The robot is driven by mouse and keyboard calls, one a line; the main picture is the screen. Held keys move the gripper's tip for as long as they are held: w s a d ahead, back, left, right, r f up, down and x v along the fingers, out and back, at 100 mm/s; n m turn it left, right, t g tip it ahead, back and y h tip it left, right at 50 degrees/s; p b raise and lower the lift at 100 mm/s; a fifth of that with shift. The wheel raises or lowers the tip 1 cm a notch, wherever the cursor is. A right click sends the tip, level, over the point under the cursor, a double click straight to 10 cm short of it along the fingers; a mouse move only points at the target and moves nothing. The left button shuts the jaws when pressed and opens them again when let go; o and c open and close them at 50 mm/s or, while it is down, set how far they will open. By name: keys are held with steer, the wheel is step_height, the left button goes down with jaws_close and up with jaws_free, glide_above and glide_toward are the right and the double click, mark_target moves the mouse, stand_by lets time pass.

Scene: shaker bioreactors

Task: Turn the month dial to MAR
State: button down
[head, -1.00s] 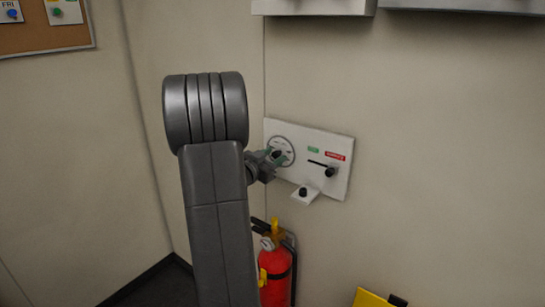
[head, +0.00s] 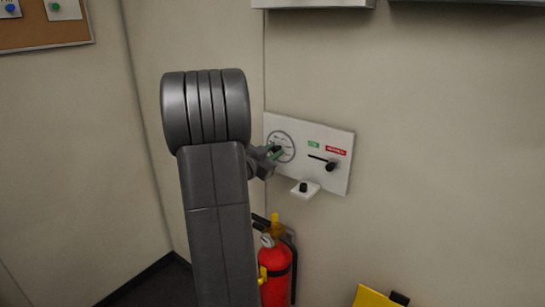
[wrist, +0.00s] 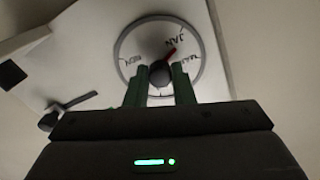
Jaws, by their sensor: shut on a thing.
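The month dial (head: 287,137) is a round white disc with a dark rim on a white wall panel (head: 262,125). In the wrist view the dial (wrist: 140,40) fills the upper middle, with month labels tilted or upside down. I can make out JAN near the top and what looks like MAR at the right. A red pointer (wrist: 171,50) on the dark centre knob (wrist: 160,70) points up and right, between those two labels. My gripper (wrist: 160,82) has its green fingers on either side of the knob and is shut on it. In the head view my gripper (head: 275,153) partly covers the dial.
Right of the dial, the panel has a slot with a black-knobbed lever (head: 330,166), a green label (head: 314,145) and a red label (head: 336,150). A small white ledge with a black knob (head: 304,187) juts out below. A red extinguisher (head: 275,275) hangs beneath.

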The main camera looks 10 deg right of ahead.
steer(key=shift+f+m+b, duration=0.1)
steer(key=shift+m+b, duration=2.6)
steer(key=shift+m, duration=1)
steer(key=c, duration=1.2)
jaws_free()
steer(key=shift+c, duration=0.2)
steer(key=b+v, duration=0.1)
steer(key=v, duration=1.3)
steer(key=shift+w, duration=0.1)
